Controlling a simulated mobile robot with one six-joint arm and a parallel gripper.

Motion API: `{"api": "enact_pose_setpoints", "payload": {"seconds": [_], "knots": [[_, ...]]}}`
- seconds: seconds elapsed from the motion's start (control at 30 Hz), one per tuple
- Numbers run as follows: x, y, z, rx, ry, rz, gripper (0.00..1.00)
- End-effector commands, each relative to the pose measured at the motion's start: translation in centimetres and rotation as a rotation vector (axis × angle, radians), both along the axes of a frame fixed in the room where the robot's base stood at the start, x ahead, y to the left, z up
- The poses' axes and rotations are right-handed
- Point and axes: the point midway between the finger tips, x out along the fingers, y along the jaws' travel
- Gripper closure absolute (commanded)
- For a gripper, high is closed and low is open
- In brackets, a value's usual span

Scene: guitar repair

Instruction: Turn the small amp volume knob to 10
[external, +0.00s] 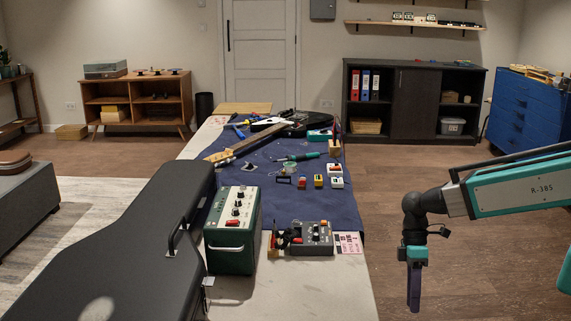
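The small amp (232,229) is a dark green box with a pale top panel and a handle on its front. It stands near the front of the table, beside the black guitar case. Its top panel carries dark knobs (236,211) in a row and a red part near the front. Which knob is the volume, and where it points, is too small to tell. My gripper (414,303) hangs pointing down at the right, off the table's right edge and well apart from the amp. Its fingers overlap from this side, so any gap between them is hidden.
A grey box with knobs (313,238) stands right of the amp, with a pink card (348,243) next to it. The black guitar case (130,250) lies left. A guitar (255,138), small pedals and tools lie on the blue mat (340,210). The floor right of the table is clear.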

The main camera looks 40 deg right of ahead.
Motion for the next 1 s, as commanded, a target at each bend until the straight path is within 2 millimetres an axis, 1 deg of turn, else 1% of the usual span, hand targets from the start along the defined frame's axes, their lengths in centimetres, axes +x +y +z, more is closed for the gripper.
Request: {"api": "enact_pose_setpoints", "payload": {"seconds": [0.03,0.1,0.3,0.4,0.47,0.63,0.87,1.0], "knots": [[1.3,0.9,1.7,0.036,-0.029,0.04,0.67],[2.6,2.0,3.6,0.086,-0.064,0.099,0.67],[6.2,5.1,8.7,0.214,-0.181,0.289,0.67],[8.2,6.5,10.8,0.259,-0.248,0.402,0.67],[9.5,7.3,11.8,0.276,-0.289,0.478,0.67],[13.7,9.1,13.8,0.281,-0.41,0.727,0.67],[19.9,11.2,16.1,0.218,-0.55,1.104,0.67],[23.6,12.7,18.1,0.164,-0.618,1.337,0.67]]}}
